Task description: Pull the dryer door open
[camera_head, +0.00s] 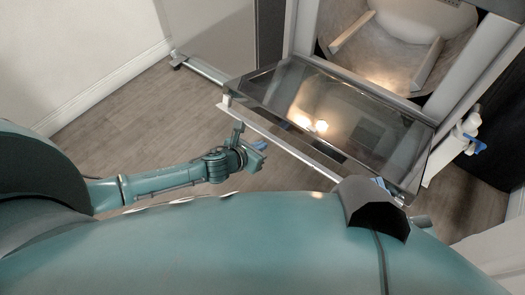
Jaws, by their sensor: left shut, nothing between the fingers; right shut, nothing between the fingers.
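The dryer door (335,112) is a framed dark glass panel, folded down and standing out from the dryer front. The dryer's pale drum opening (400,50) shows behind it. My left gripper (257,148) is shut and empty, just short of the door's near left edge, with a small gap visible in this view. My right gripper (381,184) is mostly hidden behind my own body. Only small blue parts of it show, by the door's near right corner. I cannot tell whether it touches the door.
A white fitting with a blue part (470,135) sits at the right side of the dryer front. A grey appliance side (215,35) stands at the back left. The wood floor (140,125) on the left is clear up to the white wall.

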